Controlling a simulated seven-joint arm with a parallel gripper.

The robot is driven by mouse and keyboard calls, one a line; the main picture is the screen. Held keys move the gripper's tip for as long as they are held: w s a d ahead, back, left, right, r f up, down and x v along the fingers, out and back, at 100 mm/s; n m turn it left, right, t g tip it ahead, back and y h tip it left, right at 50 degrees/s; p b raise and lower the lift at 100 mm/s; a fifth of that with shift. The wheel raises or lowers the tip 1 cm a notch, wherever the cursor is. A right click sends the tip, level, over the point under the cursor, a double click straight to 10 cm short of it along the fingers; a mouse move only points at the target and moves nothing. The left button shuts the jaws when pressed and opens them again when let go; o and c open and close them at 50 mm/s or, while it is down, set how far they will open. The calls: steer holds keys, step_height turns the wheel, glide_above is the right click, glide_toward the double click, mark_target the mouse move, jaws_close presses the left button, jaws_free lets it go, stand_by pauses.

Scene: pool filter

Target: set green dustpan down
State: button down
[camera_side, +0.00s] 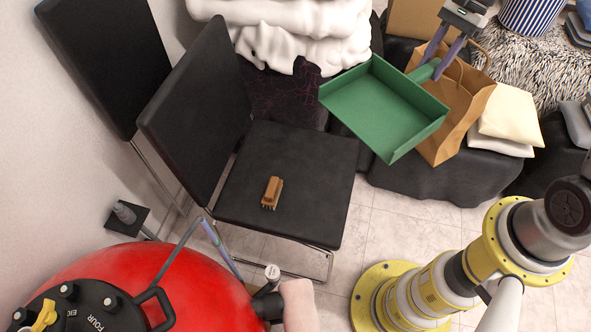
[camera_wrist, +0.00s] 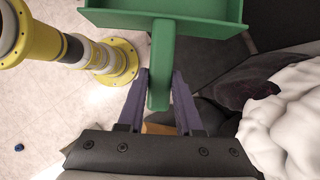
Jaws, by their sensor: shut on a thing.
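The green dustpan (camera_side: 382,104) is a shallow open tray, held up in the air at the upper right of the side view. Its short handle is between the purple fingers of my gripper (camera_side: 438,60), which is shut on it. In the wrist view the handle of the dustpan (camera_wrist: 162,60) runs up from between the fingers of my gripper (camera_wrist: 160,92) to the pan at the top edge. In the side view the pan overlaps the paper bag and black seating behind it; I cannot tell the exact height.
A black chair (camera_side: 300,165) holds a small brown brush-like object (camera_side: 272,192). A brown paper bag (camera_side: 462,110) stands near the dustpan, with cream cushions (camera_side: 510,115) to its right. A red pool filter (camera_side: 170,285) fills the lower left. Tiled floor (camera_side: 385,225) is clear between chair and yellow arm base.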

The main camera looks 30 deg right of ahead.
mark_target(426, 79)
steer(key=m, duration=0.1)
steer(key=s+a+m+t, duration=0.1)
steer(key=m, duration=0.1)
steer(key=s+a+m+t, duration=0.1)
steer(key=m, duration=0.1)
steer(key=shift+a+r, duration=0.25)
steer(key=shift+r, duration=0.05)
steer(key=shift+a+f+m+t, duration=0.1)
steer(key=shift+f+m+t, duration=0.25)
steer(key=shift+m, duration=0.15)
step_height(426, 79, down, 32)
steer(key=w+f, duration=0.3)
steer(key=w, duration=0.1)
steer(key=w+f, duration=0.3)
steer(key=w, duration=0.2)
steer(key=w+f, duration=0.4)
steer(key=shift+w+d+f, duration=0.1)
steer(key=shift+w+d, duration=0.15)
steer(key=shift+w, duration=0.05)
steer(key=shift+w+f, duration=0.15)
steer(key=shift+f, duration=0.8)
steer(key=shift+w+f, duration=0.1)
steer(key=shift+f, duration=0.9)
steer(key=c, duration=0.6)
jaws_free()
